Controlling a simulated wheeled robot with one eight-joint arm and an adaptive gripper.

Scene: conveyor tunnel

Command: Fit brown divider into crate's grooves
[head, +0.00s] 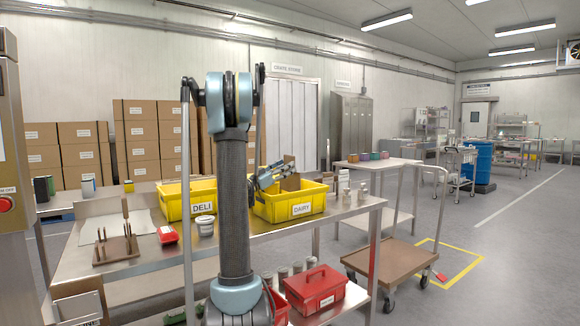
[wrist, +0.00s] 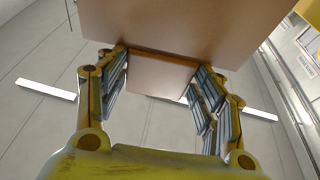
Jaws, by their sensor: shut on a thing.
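A brown divider (wrist: 180,25) fills the top of the wrist view. My gripper (wrist: 163,80) is shut on its narrower part, with a finger pad at each side. In the head view my gripper (head: 272,176) is over the left part of the yellow DAIRY crate (head: 302,209). The divider (head: 291,183) shows there beside the gripper, at about rim height or a little above. I cannot tell whether it touches the crate, and the grooves are hidden. A yellow DELI crate (head: 202,207) stands to the left, partly behind my arm.
A wooden rack with brown pieces (head: 116,247) stands on the steel table (head: 150,254) at left. A red box (head: 168,235) and a tub (head: 205,226) sit in front of the DELI crate. White containers (head: 346,194) stand right of the DAIRY crate. A red toolbox (head: 315,288) sits below.

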